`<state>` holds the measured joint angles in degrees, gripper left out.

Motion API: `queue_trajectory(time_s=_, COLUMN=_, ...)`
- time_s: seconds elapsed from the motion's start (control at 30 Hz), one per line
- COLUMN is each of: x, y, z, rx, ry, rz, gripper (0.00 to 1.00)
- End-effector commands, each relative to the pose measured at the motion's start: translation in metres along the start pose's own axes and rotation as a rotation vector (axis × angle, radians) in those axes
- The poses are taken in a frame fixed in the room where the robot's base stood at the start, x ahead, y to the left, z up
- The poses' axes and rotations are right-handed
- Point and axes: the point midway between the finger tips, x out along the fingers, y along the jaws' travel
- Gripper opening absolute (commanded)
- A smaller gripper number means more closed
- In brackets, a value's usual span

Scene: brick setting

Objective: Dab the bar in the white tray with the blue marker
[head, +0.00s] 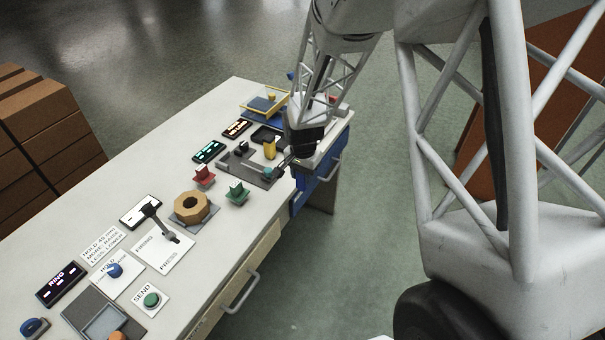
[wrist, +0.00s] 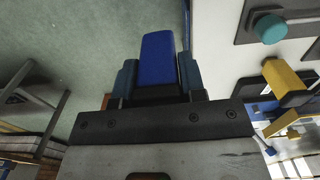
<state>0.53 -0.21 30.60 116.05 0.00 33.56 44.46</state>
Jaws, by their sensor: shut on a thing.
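My gripper (wrist: 158,76) is shut on the blue marker (wrist: 157,58), which shows as a solid blue block between the two dark fingers in the wrist view. In the head view the dark end of my arm is over the far right end of the bench, and the marker cannot be made out there. Green floor lies behind the marker in the wrist view, with the bench edge to its right. I cannot clearly pick out the white tray or the bar in either view; the arm covers part of that bench end.
The white bench (head: 120,185) carries a yellow-framed stand (head: 265,103), a yellow piece (head: 269,148), a teal knob (wrist: 270,28), red (head: 203,176) and green (head: 237,192) pieces, and a gold ring (head: 190,207). Blue drawers (head: 318,182) are below. Brown boxes (head: 40,125) stand left.

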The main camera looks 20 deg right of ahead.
Motion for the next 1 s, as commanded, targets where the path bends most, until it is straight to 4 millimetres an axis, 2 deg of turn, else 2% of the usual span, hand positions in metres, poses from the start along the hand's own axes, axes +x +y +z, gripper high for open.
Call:
queue_trajectory(time_s=0.17, x=0.000, y=0.000, z=0.000, rx=0.000, ry=0.000, rz=0.000, gripper=0.14)
queue_trajectory(time_s=0.2, x=0.000, y=0.000, z=0.000, rx=0.000, ry=0.000, rz=0.000, gripper=0.33)
queue_trajectory(time_s=0.27, x=0.000, y=0.000, z=0.000, rx=0.000, ry=0.000, rz=0.000, gripper=0.24)
queue_trajectory(time_s=0.3, x=0.000, y=0.000, z=0.000, rx=0.000, ry=0.000, rz=0.000, gripper=0.23)
queue_trajectory(time_s=0.57, x=-0.002, y=-0.005, z=-0.008, rx=0.000, ry=0.001, rz=-0.001, gripper=0.23)
queue_trajectory(time_s=0.77, x=-0.006, y=-0.019, z=-0.035, rx=0.002, ry=0.000, rz=-0.001, gripper=0.23)
queue_trajectory(time_s=1.0, x=-0.016, y=-0.048, z=-0.093, rx=0.002, ry=0.001, rz=-0.001, gripper=0.23)
